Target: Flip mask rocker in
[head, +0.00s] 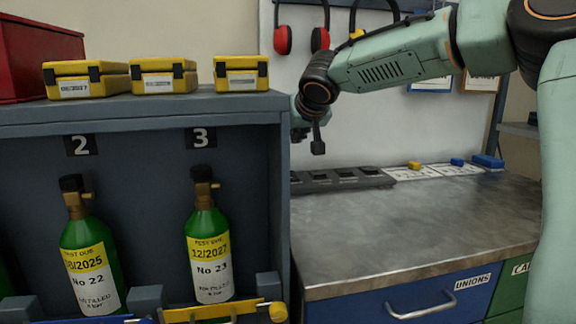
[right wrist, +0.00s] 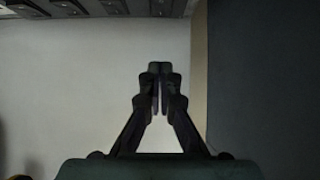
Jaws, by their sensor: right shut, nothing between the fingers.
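I cannot make out a mask rocker in either view. My right gripper (head: 318,147) hangs in front of the pale back panel, just right of the cylinder cabinet, above the workbench. In the right wrist view its fingers (right wrist: 160,70) are shut together with nothing between them, against a plain pale surface. A low dark unit with several dark blocks (head: 340,180) stands at the back of the bench below the gripper. Dark blocks (right wrist: 100,9) also show along the top of the right wrist view. My left gripper is out of view.
The blue-grey cabinet (head: 277,190) holds green cylinders, No 22 (head: 92,262) and No 23 (head: 209,250). Yellow cases (head: 241,75) sit on its top. Red ear defenders (head: 282,40) hang on the panel (head: 290,120). The metal benchtop (head: 410,220) is mostly clear.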

